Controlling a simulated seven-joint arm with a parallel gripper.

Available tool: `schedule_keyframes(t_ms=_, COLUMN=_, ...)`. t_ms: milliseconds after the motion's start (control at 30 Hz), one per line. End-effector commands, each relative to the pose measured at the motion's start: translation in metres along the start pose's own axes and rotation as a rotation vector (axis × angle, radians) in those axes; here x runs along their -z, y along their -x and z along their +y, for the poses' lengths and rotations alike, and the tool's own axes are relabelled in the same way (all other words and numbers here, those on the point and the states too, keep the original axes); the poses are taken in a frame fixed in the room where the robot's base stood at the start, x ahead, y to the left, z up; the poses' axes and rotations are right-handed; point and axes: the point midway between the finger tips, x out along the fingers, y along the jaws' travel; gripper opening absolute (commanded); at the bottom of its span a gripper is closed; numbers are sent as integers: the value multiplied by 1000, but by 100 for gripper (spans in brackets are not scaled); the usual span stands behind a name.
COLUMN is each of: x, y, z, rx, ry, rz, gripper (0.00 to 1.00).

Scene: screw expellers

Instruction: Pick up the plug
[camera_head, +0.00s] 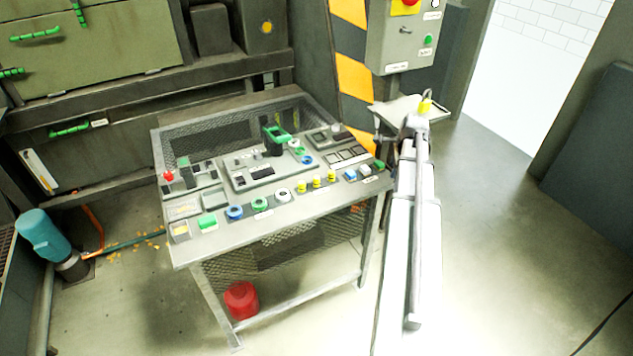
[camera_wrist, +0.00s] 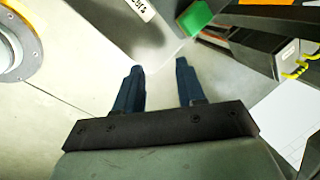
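I cannot clearly make out the plug. A small yellow item (camera_head: 426,104) stands by the small side shelf (camera_head: 392,111), just beyond the end of my arm; I cannot tell whether it is the plug. In the wrist view, my gripper (camera_wrist: 160,65) is open, its two dark fingers apart, with nothing between them but pale, blurred surface. In the head view my own arm hides the fingers. A dark piece with yellow coils (camera_wrist: 298,68) shows at the right of the wrist view, clear of the fingers.
A control console (camera_head: 218,239) with several buttons stands left of my arm. A green block (camera_wrist: 200,17) shows near the top of the wrist view. A grey control box (camera_head: 399,52) hangs above the shelf. A red container (camera_head: 241,299) sits below the console. Floor right of my arm is clear.

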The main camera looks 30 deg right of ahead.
Motion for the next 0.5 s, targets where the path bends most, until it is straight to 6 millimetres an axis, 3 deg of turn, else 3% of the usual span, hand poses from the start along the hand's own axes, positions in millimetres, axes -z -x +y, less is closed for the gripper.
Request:
schedule_keyframes(t_ms=33, x=-32, y=13, z=-2, rx=-9, ry=-43, rz=-40, gripper=39)
schedule_keyframes(t_ms=100, x=-71, y=27, z=-1, rx=-34, ry=-111, rz=-94, gripper=39)
schedule_keyframes(t_ms=233, x=-138, y=54, z=5, rx=-95, ry=-221, rz=-180, gripper=39)
schedule_keyframes(t_ms=400, x=-194, y=80, z=16, rx=-167, ry=-317, rz=-246, gripper=39)
schedule_keyframes(t_ms=500, x=-211, y=89, z=20, rx=-193, ry=-347, rz=-263, gripper=39)
